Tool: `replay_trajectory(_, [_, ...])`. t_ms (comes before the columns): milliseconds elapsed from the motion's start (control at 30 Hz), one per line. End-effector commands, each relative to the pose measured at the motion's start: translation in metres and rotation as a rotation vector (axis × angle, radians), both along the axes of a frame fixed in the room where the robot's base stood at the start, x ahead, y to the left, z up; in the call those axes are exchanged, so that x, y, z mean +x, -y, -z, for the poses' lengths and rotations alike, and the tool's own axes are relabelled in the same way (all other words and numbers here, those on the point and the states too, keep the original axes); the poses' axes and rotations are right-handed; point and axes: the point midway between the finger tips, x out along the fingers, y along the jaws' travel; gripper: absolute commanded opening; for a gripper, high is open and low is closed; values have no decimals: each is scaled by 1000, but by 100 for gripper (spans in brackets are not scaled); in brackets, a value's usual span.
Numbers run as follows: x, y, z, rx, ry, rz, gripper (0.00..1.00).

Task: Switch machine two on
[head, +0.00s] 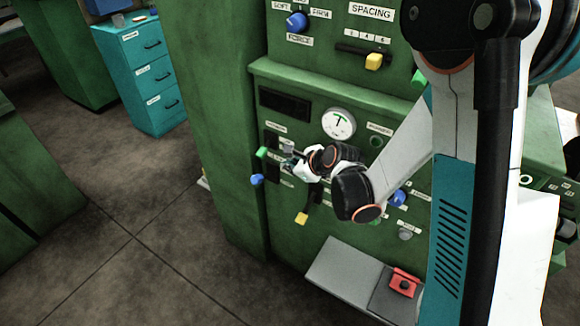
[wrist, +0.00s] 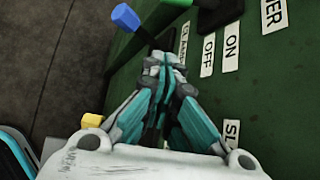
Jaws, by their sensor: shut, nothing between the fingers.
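A green machine panel (head: 285,225) stands in front of me. At its left edge a green-tipped lever (head: 262,153) sticks out, with a blue-tipped lever (head: 257,179) below it. The wrist view shows the green tip (wrist: 178,3) cut off at the top edge, the blue tip (wrist: 125,17), and labels "ON" (wrist: 231,47) and "OFF" (wrist: 208,55) beside a black mount. My gripper (head: 287,160) is shut and empty close to these levers; in the wrist view its fingertips (wrist: 163,60) lie just below them. I cannot tell whether they touch. No machine number is readable.
A yellow knob (head: 302,218) is lower on the panel, and a dial (head: 339,123) is above. A teal drawer cabinet (head: 142,75) stands back left. Floor (head: 130,230) is clear at left.

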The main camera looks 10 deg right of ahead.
Motion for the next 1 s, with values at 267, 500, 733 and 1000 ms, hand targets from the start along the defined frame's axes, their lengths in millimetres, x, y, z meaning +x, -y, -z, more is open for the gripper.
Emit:
replay_trajectory(267, [32,-21,38,0,0,-1,0])
replay_trajectory(500, [44,-35,38,0,0,-2,0])
replay_trajectory(733, [45,-46,21,0,0,-1,0])
replay_trajectory(1000, [45,-50,14,1,0,1,0])
